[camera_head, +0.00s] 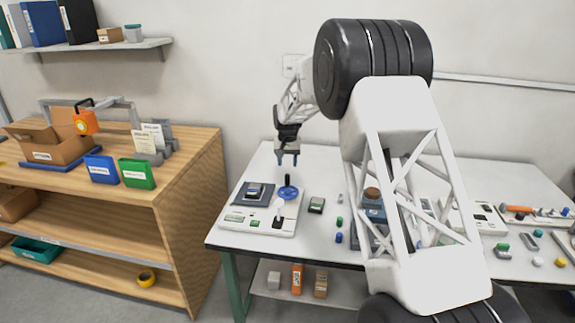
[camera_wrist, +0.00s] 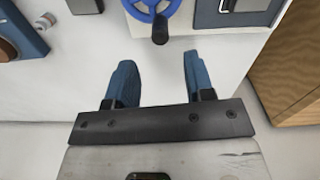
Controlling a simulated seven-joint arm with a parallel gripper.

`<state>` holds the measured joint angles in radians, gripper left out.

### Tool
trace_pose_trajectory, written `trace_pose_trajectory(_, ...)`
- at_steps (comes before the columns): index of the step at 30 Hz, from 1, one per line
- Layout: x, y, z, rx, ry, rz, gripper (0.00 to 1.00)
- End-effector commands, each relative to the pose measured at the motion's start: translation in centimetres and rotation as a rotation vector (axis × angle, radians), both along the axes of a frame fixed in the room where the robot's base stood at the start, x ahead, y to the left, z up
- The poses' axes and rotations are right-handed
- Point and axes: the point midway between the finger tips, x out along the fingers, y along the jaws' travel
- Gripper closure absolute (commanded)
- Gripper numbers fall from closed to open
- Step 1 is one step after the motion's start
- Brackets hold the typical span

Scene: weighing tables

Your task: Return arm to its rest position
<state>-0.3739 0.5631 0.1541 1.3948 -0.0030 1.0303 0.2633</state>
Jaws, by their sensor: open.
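My gripper (camera_head: 288,160) hangs over the left part of the white table (camera_head: 228,237), above and behind a white weighing panel. In the wrist view my gripper (camera_wrist: 160,80) shows two blue fingers spread apart with nothing between them. The panel (camera_head: 262,222) carries a blue handwheel (camera_head: 288,193) with a dark knob, a dark square plate and a white lever. The handwheel also shows at the top of the wrist view (camera_wrist: 150,8), apart from the fingers. My white lattice arm covers the middle of the table in the head view.
A wooden shelf unit (camera_head: 185,170) stands to the left, with a cardboard box (camera_head: 52,145), a blue box (camera_head: 102,169) and a green box (camera_head: 138,173) on top. Several small parts and more panels lie on the table's right side. A wall stands behind.

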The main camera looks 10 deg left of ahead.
Motion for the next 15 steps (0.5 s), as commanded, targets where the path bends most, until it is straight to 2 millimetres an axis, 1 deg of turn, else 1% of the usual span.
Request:
trace_pose_trajectory(9,-0.1,-0.1,0.1,0.000,-0.001,0.000,0.51)
trace_pose_trajectory(11,-0.2,-0.3,0.4,0.000,-0.002,-0.001,0.51)
trace_pose_trajectory(15,-0.9,-1.3,1.6,0.003,-0.007,-0.004,0.51)
